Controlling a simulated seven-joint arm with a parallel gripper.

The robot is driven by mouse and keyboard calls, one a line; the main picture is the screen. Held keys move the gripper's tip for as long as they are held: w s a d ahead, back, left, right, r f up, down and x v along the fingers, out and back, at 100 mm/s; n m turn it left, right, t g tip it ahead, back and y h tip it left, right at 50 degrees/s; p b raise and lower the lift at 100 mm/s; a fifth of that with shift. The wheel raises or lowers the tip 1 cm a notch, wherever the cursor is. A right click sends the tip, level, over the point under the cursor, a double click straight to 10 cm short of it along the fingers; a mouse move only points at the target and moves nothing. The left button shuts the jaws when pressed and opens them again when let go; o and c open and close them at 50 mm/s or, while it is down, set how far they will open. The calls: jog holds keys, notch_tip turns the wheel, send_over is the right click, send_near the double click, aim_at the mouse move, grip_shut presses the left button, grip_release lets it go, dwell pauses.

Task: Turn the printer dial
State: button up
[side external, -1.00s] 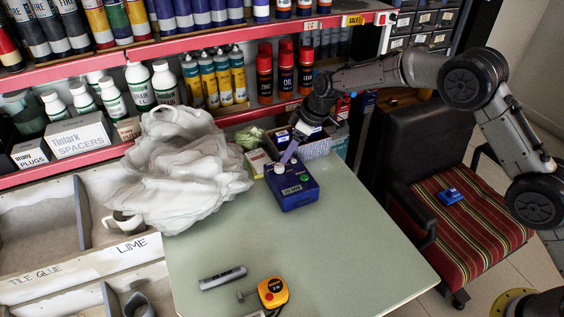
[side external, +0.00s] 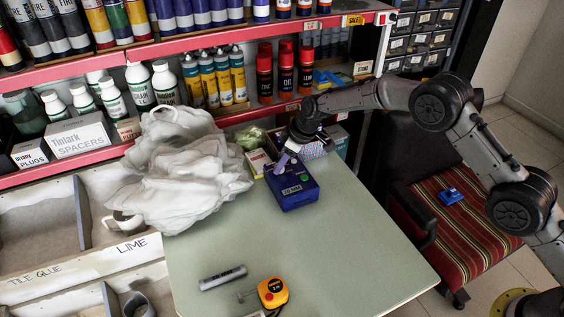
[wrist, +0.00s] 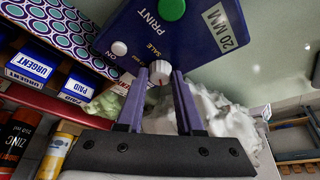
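The blue label printer (side external: 294,192) sits on the green table near its back edge. The wrist view shows its top (wrist: 178,38), with a green PRINT button (wrist: 171,8), a white ON button (wrist: 119,48) and a white ridged dial (wrist: 159,73) at its near edge. My gripper (wrist: 160,76) is open, with one purple finger on each side of the dial at its tips. Whether the fingers touch the dial is not clear. In the side view my gripper (side external: 286,160) points down onto the printer's back left part and hides the dial there.
A pale plastic bag (side external: 185,175) lies left of the printer. Small boxes (side external: 315,148) stand behind it, below the red shelf (side external: 240,117). A tape measure (side external: 272,292) and a grey marker (side external: 223,278) lie at the table front. The middle of the table is clear.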

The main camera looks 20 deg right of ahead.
grip_shut()
jog(key=shift+m, duration=0.4)
jog(key=m, duration=0.1)
jog(key=m+h, duration=0.1)
jog(key=m, duration=0.1)
jog(key=m+t, duration=0.1)
jog(key=shift+s+a+m+h, duration=0.1)
jog(key=shift+a+m+h, duration=0.15)
jog(key=shift+m+h, duration=0.15)
jog(key=m+h, duration=0.2)
jog(key=m, duration=0.3)
jog(key=shift+a, duration=0.15)
jog(key=shift+m, duration=0.4)
jog(key=o, duration=0.6)
grip_release()
